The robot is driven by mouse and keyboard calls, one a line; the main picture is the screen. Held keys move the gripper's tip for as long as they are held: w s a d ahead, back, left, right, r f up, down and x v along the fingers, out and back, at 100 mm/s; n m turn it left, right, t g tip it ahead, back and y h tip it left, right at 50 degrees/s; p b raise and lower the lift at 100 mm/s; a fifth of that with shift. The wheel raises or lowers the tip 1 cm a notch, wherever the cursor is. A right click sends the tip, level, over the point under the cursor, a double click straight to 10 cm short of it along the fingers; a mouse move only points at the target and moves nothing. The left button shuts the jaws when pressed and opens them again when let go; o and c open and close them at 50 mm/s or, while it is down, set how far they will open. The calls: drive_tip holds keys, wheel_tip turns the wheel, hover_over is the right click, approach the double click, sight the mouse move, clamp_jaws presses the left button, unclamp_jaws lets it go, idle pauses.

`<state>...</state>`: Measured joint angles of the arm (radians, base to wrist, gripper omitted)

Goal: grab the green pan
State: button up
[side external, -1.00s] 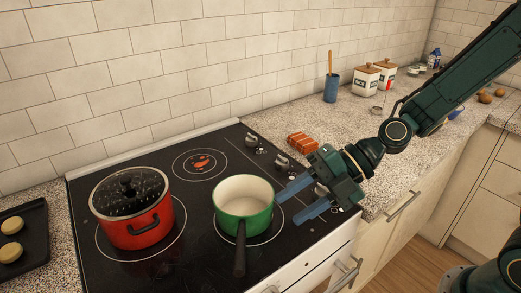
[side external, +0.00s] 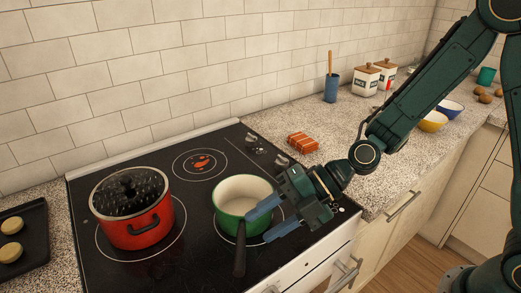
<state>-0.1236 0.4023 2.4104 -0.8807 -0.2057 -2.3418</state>
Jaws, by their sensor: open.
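The green pan (side external: 229,228) stands on the front right burner of the black stove. It has a white inside and a black handle (side external: 239,256) that points toward the camera. My gripper (side external: 258,229) is open and empty, with its blue fingers pointing left. The upper finger overlaps the right side of the pan in the picture, and I cannot tell whether it touches. The lower finger is over the stove, right of the handle. Part of the pan's right wall is hidden behind the upper finger.
A red pot (side external: 137,226) with a glass lid stands on the stove left of the pan. Stove knobs (side external: 281,161) lie behind my gripper. An orange-red item (side external: 303,142), a blue utensil cup (side external: 331,88) and canisters (side external: 365,80) are on the counter.

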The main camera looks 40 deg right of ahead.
sight(245, 235)
drive_tip(key=shift+x, duration=1.3)
drive_tip(key=shift+a, duration=0.1)
drive_tip(key=shift+x, duration=2.5)
drive_tip(key=shift+r, duration=0.1)
clamp_jaws()
